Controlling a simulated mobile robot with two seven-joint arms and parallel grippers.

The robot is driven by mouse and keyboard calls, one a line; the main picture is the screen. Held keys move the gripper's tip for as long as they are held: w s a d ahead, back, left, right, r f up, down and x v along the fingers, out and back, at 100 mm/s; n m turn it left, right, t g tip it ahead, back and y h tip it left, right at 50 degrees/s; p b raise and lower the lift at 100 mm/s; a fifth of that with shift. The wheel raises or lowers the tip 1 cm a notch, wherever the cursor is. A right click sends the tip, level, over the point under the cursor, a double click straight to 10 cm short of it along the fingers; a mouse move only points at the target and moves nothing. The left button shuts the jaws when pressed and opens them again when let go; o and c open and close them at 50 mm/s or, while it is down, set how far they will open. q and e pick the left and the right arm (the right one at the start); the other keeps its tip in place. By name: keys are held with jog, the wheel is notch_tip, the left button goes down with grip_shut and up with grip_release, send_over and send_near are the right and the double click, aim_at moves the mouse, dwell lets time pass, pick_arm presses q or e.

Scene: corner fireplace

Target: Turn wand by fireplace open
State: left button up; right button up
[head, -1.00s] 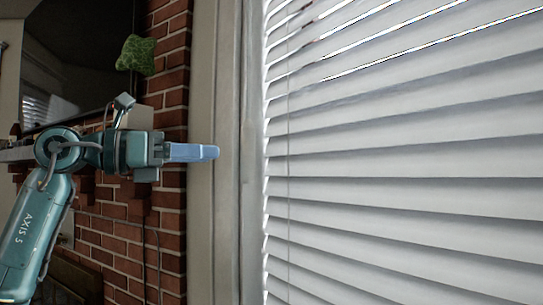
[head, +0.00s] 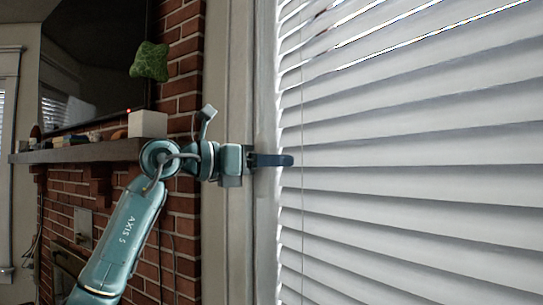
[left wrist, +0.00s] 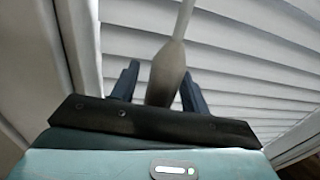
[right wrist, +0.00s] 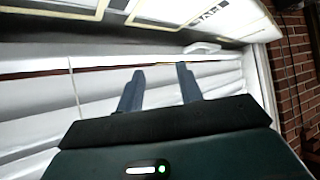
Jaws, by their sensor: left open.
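The wand shows in the left wrist view as a pale grey rod with a thick, tapered end (left wrist: 168,72). It hangs in front of the blind (left wrist: 225,55) and stands between the two dark fingers of my left gripper (left wrist: 160,92). The fingers are apart, with a gap visible on the right of the wand. In the head view my left gripper (head: 288,160) reaches right across the window frame to the blind's left edge (head: 400,190); I cannot make out the wand there. My right gripper (right wrist: 160,82) is open and empty in front of white slats.
The window frame (head: 238,80) and brick chimney wall (head: 185,65) stand left of the blind. A mantel shelf (head: 90,152) carries a white box (head: 147,124) and small items. A green star-like object (head: 149,61) hangs above it.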

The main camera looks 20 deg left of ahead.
pick_arm(q)
jog(key=shift+w+d, duration=0.1)
jog(key=shift+c, duration=0.3)
jog(key=c, duration=0.9)
jog(key=shift+s+d+m+g+h+p, duration=0.1)
jog(key=shift+s+m+g+h+p, duration=0.25)
jog(key=shift+m+g+h, duration=1.25)
jog(key=shift+s+d+m+g+h+p, duration=0.2)
jog(key=shift+m+g+h+p, duration=0.45)
jog(key=shift+m+g, duration=1.75)
jog(key=shift+s+d+m+g+h+p, duration=0.1)
jog(key=shift+s+m+g+h+p, duration=0.2)
jog(key=shift+m+g+h, duration=1.75)
jog(key=shift+n+g+y, duration=0.75)
jog(key=shift+g+y, duration=0.05)
jog(key=shift+g, duration=0.45)
